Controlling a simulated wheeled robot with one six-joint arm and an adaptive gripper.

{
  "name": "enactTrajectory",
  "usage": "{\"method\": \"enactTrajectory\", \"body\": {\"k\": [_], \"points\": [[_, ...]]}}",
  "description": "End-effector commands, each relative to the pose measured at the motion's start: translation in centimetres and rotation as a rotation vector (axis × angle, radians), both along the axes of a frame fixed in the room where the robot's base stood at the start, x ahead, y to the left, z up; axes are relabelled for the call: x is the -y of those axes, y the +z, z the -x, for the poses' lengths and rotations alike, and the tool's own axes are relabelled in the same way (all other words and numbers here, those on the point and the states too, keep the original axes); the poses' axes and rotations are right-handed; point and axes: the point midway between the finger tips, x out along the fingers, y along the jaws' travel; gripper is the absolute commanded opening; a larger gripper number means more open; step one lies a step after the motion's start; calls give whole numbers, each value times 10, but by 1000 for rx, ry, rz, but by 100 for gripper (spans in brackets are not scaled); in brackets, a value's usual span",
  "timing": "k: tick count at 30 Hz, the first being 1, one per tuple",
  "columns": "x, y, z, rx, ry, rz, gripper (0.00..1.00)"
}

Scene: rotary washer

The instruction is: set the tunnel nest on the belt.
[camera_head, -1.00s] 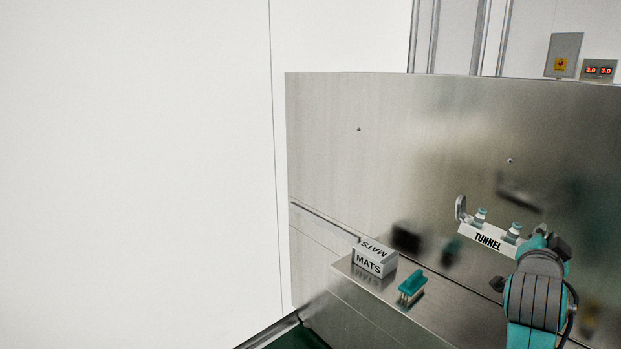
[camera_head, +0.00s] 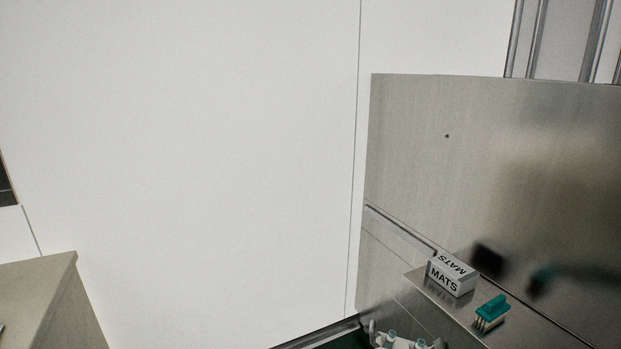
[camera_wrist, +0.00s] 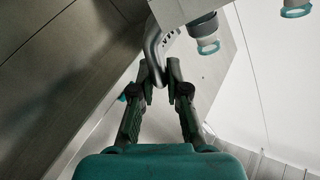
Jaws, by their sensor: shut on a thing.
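The tunnel nest (camera_head: 404,343) is a pale tray with a grey loop handle and teal-and-white vials. Only its top shows at the bottom edge of the head view. In the wrist view the nest (camera_wrist: 193,9) fills the top, with two vials hanging out of its surface and part of its lettering showing. My gripper (camera_wrist: 158,78) is shut on the nest's grey handle (camera_wrist: 151,45). My gripper is out of frame in the head view. I cannot make out the belt in either view.
A steel panel (camera_head: 440,170) stands at the right with a narrow shelf (camera_head: 419,281). A beige cabinet (camera_head: 40,290) corner is at lower left. A plain white wall stands between.

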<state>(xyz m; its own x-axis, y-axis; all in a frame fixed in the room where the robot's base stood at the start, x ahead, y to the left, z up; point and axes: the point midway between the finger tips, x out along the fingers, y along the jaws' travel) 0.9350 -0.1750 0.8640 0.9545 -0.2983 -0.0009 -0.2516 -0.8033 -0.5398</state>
Motion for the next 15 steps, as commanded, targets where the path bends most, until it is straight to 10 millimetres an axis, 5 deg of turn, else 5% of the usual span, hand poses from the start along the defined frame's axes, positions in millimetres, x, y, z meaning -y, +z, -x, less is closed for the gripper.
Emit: {"method": "enactTrajectory", "body": {"k": [6, 15], "points": [[-55, -63, 16, -2, 101, -1, 0], [-102, -119, 44, -4, 183, 0, 0]]}}
